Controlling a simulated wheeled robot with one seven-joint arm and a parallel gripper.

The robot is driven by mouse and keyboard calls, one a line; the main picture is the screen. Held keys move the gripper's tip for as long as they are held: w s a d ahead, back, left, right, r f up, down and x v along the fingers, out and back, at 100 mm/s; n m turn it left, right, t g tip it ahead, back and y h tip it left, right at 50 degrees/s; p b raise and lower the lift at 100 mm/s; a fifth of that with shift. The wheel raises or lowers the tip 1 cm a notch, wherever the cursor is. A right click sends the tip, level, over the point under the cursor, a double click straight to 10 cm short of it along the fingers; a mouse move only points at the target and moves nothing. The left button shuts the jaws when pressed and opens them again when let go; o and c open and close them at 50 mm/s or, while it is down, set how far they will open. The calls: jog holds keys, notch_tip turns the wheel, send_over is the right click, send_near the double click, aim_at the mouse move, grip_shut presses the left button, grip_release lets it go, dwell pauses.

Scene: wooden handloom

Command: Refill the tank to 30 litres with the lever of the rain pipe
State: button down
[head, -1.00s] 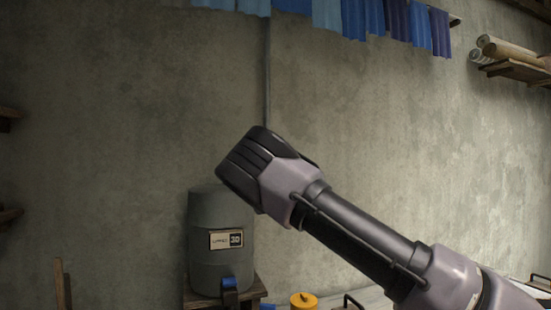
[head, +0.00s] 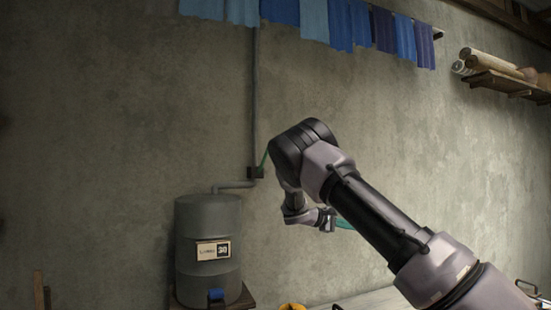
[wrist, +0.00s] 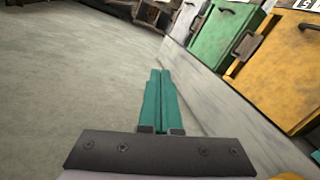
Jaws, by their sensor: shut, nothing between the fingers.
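The grey tank (head: 207,222) stands at the lower left of the head view, with a label (head: 214,250) that reads 30 and a blue tap (head: 216,294) low on its front. The rain pipe (head: 255,95) runs down the wall and bends left to the tank top. A small dark valve block (head: 256,172) sits at the bend. A thin green lever (head: 265,158) rises from it, partly hidden by my arm. My gripper (head: 345,224) is right of the lever and apart from it. Its teal fingers (wrist: 160,72) are closed together and empty in the wrist view.
Blue cloths (head: 340,22) hang above on the wall. A shelf with rolls (head: 495,62) is at upper right. In the wrist view, a green box (wrist: 222,38) and a yellow box (wrist: 282,65) stand at right. The wall around the pipe is clear.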

jog(key=s+a+f+m+g+y, duration=0.1)
jog(key=s+f+m+g+y, duration=0.5)
jog(key=f, duration=0.5)
jog(key=s+a+f+y, duration=0.3)
jog(key=a+y, duration=0.3)
jog(key=m+t+y, duration=1.3)
jog(key=y, duration=0.5)
send_near(264, 160)
jog(key=w+d, duration=0.1)
jog(key=d, duration=0.7)
jog(key=s+a+r+x, duration=0.1)
jog(key=s+x, duration=0.1)
jog(key=x, duration=1)
jog(key=shift+a, duration=0.3)
